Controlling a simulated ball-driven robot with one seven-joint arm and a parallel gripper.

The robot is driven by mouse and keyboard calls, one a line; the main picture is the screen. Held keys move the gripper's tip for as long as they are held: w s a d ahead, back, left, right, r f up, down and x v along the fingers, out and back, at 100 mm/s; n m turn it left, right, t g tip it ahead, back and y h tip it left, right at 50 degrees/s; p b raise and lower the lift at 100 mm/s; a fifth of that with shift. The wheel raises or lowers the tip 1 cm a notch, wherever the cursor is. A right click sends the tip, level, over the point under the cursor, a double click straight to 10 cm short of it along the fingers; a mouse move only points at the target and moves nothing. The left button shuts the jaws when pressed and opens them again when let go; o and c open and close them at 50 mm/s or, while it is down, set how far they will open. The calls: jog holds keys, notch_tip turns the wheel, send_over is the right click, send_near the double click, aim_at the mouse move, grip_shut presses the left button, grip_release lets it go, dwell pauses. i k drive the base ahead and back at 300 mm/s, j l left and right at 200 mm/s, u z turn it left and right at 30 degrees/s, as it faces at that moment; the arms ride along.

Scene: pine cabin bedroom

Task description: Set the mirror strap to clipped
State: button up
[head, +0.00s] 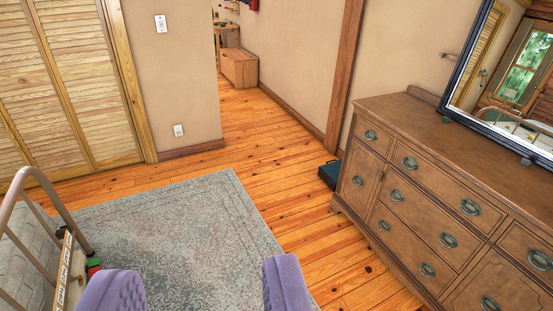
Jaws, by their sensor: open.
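A dark-framed mirror (505,65) stands on the wooden dresser (400,100) at the upper right, cut off by the picture's edge. A small light fitting (450,56) shows on the wall just left of the mirror's frame. It may be the mirror strap, but it is too small to tell whether it is clipped or loose. My gripper (200,285) shows as two purple padded fingers at the bottom edge, spread wide apart with only rug between them. It is open and empty, well away from the dresser and mirror.
A grey rug (185,225) covers the floor ahead, with bare boards beyond. A metal bed frame (35,215) stands at the left. A dark teal box (329,174) lies beside the dresser. A passage leads back to a wooden chest (239,68).

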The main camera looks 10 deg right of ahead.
aim_at(448, 56)
jog(key=i, duration=1.85)
jog(key=i+j+z, duration=0.1)
jog(key=i+z, duration=0.2)
jog(key=i+j+z, duration=0.3)
jog(key=i, duration=0.2)
jog(key=i+j+z, duration=1.2)
jog(key=j+z, duration=0.25)
jog(key=i+j+z, duration=0.15)
jog(key=j+z, duration=0.25)
jog(key=i+j, duration=0.1)
jog(key=i, duration=1.8)
